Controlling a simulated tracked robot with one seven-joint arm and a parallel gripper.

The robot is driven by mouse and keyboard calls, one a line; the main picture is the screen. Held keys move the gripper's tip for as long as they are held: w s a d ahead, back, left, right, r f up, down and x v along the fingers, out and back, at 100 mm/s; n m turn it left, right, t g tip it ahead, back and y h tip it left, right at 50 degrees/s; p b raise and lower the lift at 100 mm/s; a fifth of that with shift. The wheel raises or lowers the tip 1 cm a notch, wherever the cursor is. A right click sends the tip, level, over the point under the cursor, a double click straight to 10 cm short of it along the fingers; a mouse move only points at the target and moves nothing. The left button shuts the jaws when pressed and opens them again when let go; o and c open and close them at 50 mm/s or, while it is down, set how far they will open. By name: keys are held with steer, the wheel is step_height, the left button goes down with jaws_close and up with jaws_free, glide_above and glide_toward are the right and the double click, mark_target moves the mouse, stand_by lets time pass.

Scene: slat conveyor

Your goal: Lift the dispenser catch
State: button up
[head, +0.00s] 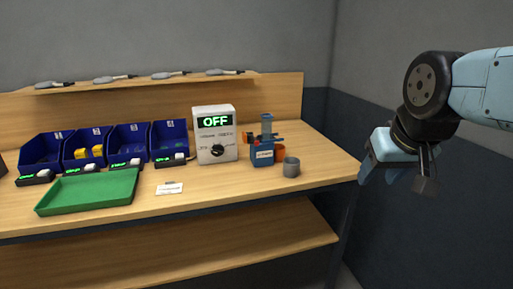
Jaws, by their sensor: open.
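The dispenser (262,152) stands upright near the right end of the wooden bench. It has a blue body, a clear grey-blue tube on top, and orange parts at its left and right sides. A small white label is on its front. Which part is the catch is too small to tell. A grey cup (291,167) stands just right of the dispenser, in front of its right side. My gripper (400,181) is open and empty, pointing down beyond the bench's right end, well apart from the dispenser.
A white box reading OFF (215,136), with a black knob, stands left of the dispenser. Further left are several blue bins (129,141), small black displays and a green tray (88,192). A white card (170,188) lies in front. Tools lie on the upper shelf (130,84).

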steer(key=w+d+t, duration=0.1)
steer(key=w+d, duration=0.1)
steer(key=w, duration=0.3)
steer(key=n+t+y, duration=0.8)
steer(key=t, duration=0.1)
glide_toward(257, 145)
steer(key=x, duration=0.8)
steer(key=shift+w, duration=0.25)
jaws_close()
